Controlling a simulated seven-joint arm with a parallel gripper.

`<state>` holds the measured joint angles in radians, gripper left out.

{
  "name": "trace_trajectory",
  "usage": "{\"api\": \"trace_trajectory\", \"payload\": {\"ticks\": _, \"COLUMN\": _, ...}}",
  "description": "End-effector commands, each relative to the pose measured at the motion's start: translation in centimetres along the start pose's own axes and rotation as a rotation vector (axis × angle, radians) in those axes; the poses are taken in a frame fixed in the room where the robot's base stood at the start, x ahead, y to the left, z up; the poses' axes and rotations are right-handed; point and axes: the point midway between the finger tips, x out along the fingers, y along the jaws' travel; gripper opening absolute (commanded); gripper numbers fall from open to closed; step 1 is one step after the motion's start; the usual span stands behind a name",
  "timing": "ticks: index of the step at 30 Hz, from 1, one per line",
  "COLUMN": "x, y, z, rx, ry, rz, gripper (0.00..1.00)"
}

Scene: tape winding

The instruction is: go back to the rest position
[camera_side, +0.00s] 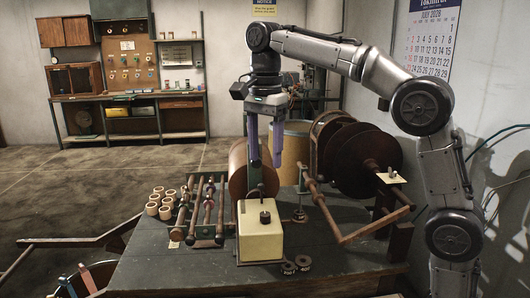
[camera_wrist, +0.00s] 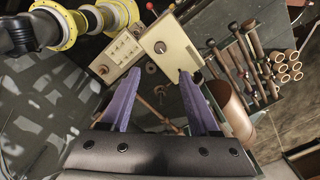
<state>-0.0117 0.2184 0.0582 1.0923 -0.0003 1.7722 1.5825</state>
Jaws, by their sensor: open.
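My gripper (camera_side: 264,163) hangs pointing down above the work table (camera_side: 150,265) in the side view. Its two purple fingers are apart with nothing between them. In the wrist view, the open fingers (camera_wrist: 158,75) reach toward a cream box (camera_wrist: 172,52), which lies beyond the tips. In the side view, the cream box (camera_side: 261,240) with a dark knob on top stands at the table's front, below and apart from the fingers. Behind the fingers is a brown drum (camera_side: 238,170).
Several pale rings (camera_side: 160,202) and a rack of rods (camera_side: 207,210) are left of the box. Large brown reels (camera_side: 365,160) stand to the right. Small dark spools (camera_side: 296,265) lie at the front. A wall calendar (camera_side: 430,45) is behind my arm. The air left of my gripper is clear.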

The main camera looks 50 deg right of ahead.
Motion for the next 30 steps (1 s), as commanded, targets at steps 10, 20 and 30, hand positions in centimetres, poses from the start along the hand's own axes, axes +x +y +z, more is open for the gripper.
{"api": "trace_trajectory", "payload": {"ticks": 10, "x": -2.6, "y": 1.9, "z": -0.1, "rx": 0.002, "ry": -0.001, "rz": -0.063, "gripper": 0.62}}
{"api": "trace_trajectory", "payload": {"ticks": 20, "x": -2.6, "y": 13.7, "z": -0.3, "rx": -0.205, "ry": 0.019, "rz": -0.195, "gripper": 0.62}}
{"api": "trace_trajectory", "payload": {"ticks": 30, "x": 6.0, "y": 21.9, "z": -0.5, "rx": -0.776, "ry": 0.141, "rz": -0.342, "gripper": 0.62}}
